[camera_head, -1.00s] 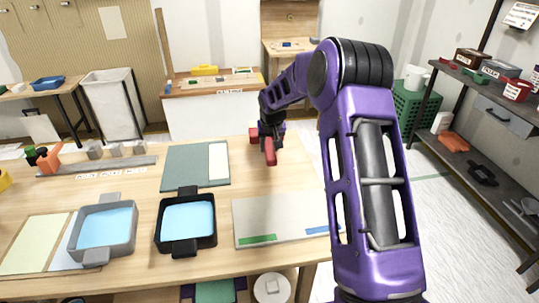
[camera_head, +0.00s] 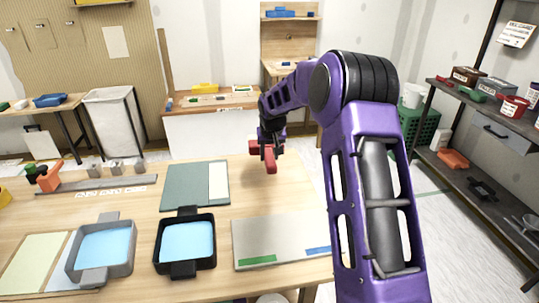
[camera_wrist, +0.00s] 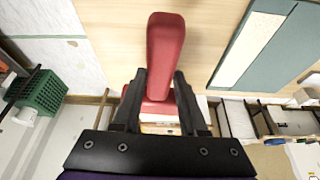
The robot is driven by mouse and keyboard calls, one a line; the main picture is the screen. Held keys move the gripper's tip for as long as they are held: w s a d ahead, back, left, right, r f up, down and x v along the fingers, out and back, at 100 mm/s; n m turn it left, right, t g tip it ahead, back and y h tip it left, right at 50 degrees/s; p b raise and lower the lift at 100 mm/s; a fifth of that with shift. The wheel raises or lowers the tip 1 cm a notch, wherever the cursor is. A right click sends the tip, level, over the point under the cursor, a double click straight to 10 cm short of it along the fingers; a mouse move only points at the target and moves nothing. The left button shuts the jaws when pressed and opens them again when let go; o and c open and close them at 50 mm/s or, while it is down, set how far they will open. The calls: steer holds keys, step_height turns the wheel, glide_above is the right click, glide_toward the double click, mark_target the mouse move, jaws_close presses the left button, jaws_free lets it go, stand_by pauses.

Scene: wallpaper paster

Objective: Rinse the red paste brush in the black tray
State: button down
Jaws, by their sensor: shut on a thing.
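My gripper (camera_head: 268,147) is shut on the red paste brush (camera_head: 270,159), held above the far right part of the table. In the wrist view the brush (camera_wrist: 165,60) shows as a red block between the black fingers (camera_wrist: 160,95), its long red part pointing away from me. The black tray (camera_head: 186,243) holds light blue liquid and sits near the table's front, to the left of and nearer than the brush. A grey tray (camera_head: 102,250) with similar liquid stands left of it.
A pale board (camera_head: 280,241) with green and blue strips lies right of the black tray. A green-grey mat (camera_head: 190,186) with a white strip lies behind it. Small grey blocks and an orange item (camera_head: 48,178) stand at the far left.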

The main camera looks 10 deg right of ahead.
steer(key=shift+a+r, duration=0.1)
steer(key=s+a+r+m+g+y+p, duration=0.45)
steer(key=s+a+r, duration=0.45)
steer(key=s+a, duration=0.45)
steer(key=s+a+r+m+g+y+p, duration=0.3)
steer(key=s+a+r+m, duration=0.35)
steer(key=s+a, duration=0.75)
step_height(320, 180, down, 7)
steer(key=n+b, duration=0.1)
steer(key=b, duration=0.1)
steer(key=shift+w+a+r+b, duration=0.2)
steer(key=shift+w+a+b, duration=0.15)
steer(key=shift+w+b, duration=0.05)
steer(key=shift+f+t, duration=0.1)
steer(key=shift+t, duration=0.15)
steer(key=shift+f, duration=1.35)
